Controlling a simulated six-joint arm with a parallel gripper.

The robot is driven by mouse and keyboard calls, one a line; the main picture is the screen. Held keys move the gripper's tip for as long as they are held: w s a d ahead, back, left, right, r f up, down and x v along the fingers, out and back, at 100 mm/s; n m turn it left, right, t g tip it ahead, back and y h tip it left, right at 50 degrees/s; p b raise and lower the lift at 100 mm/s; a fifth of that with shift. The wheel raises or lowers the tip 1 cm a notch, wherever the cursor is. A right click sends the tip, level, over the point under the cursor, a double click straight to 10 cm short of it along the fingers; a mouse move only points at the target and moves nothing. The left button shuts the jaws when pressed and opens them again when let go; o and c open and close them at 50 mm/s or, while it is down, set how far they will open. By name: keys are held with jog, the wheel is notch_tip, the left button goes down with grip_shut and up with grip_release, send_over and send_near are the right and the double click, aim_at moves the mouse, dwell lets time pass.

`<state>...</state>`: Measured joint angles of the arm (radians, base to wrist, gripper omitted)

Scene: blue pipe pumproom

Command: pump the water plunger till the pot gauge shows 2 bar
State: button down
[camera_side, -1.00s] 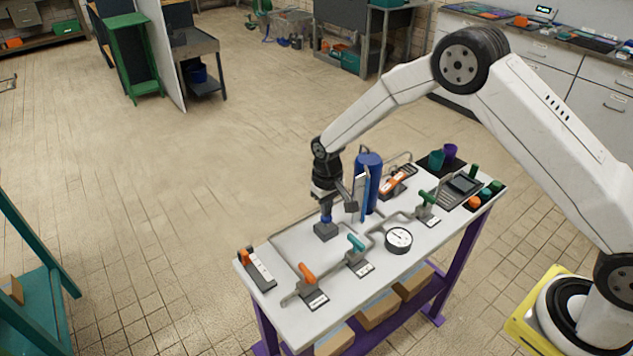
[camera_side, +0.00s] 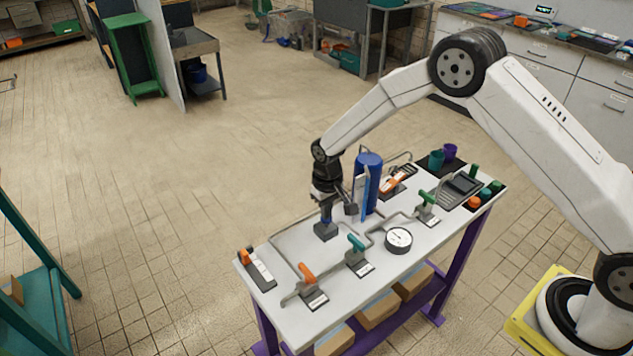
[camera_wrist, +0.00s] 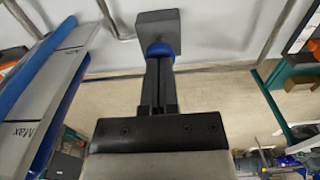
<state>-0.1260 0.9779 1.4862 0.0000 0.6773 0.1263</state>
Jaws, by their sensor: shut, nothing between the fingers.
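The plunger is a blue cap (camera_side: 325,227) on a grey block (camera_side: 326,233) on the white table. The cap and block also show in the wrist view, as a blue cap (camera_wrist: 160,50) below a grey block (camera_wrist: 158,24). My gripper (camera_side: 326,215) points down at the plunger from above, fingers shut and empty. In the wrist view its fingertips (camera_wrist: 158,62) meet or nearly meet the cap; I cannot tell if they touch. A round white gauge (camera_side: 398,238) lies on the table to the right; its reading is too small to tell.
A tall blue cylinder (camera_side: 370,182) stands close right of my gripper, with a plate marked "Max" (camera_wrist: 25,135). Valves with orange (camera_side: 306,274), teal (camera_side: 356,243) and green (camera_side: 427,197) handles sit on grey pipes. An orange-handled switch (camera_side: 246,256) is at the left end.

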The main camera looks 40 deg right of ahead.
jog(key=shift+r, duration=0.1)
dwell(0.3)
notch_tip(320, 180, up, 8)
dwell(1.1)
jog(key=s+d+r+t, duration=0.1)
jog(key=s+d+r, duration=0.1)
jog(key=s, duration=0.5)
jog(key=s+d+r, duration=0.2)
jog(key=s, duration=0.6)
jog(key=s+d+r+t, duration=0.1)
jog(key=s+d+r, duration=0.1)
jog(key=s, duration=0.6)
jog(key=shift+d+r+t, duration=0.2)
jog(key=shift+d+t, duration=0.05)
jog(key=shift+t, duration=0.05)
